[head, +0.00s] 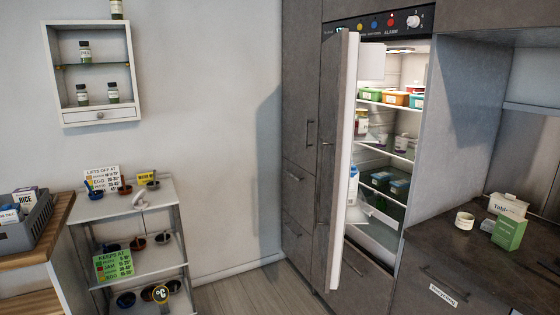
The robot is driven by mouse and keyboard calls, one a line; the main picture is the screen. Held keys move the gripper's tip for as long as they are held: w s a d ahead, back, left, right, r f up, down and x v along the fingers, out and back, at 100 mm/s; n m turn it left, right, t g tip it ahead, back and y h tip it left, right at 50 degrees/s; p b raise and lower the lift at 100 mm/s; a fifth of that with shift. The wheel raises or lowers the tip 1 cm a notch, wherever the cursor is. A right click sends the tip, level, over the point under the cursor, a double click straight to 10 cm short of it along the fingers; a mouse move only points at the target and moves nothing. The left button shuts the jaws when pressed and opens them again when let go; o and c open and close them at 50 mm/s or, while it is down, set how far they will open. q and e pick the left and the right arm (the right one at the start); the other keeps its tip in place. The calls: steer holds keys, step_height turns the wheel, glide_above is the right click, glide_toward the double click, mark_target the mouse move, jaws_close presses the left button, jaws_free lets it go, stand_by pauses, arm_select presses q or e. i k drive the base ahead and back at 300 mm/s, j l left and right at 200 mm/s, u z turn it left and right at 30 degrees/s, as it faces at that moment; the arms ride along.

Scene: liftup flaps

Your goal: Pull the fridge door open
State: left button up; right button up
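The fridge door (335,200) is dark grey and stands open, swung out to the left and seen nearly edge-on. Its pale inner edge faces me, and a slim vertical handle (320,181) shows on its dark outer side. The fridge interior (410,65) is lit and visible to the right of the door. Its shelves hold colored tubs (395,98), a jar (361,122) and lidded boxes. Part of the interior is hidden behind the door. Neither of my grippers is in view.
A white shelf cart (130,205) with small bowls stands at left, beside a wooden counter (45,230) with a grey crate. A dark counter (460,250) with boxes is right of the fridge. Floor (250,290) is clear between cart and fridge. A small wall cabinet (92,117) hangs at upper left.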

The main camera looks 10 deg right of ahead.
mark_target(345, 61)
steer(key=i+j+z, duration=0.15)
steer(key=i+z, duration=0.2)
steer(key=i+j+z, duration=0.65)
steer(key=k+l, duration=0.05)
steer(key=l, duration=0.05)
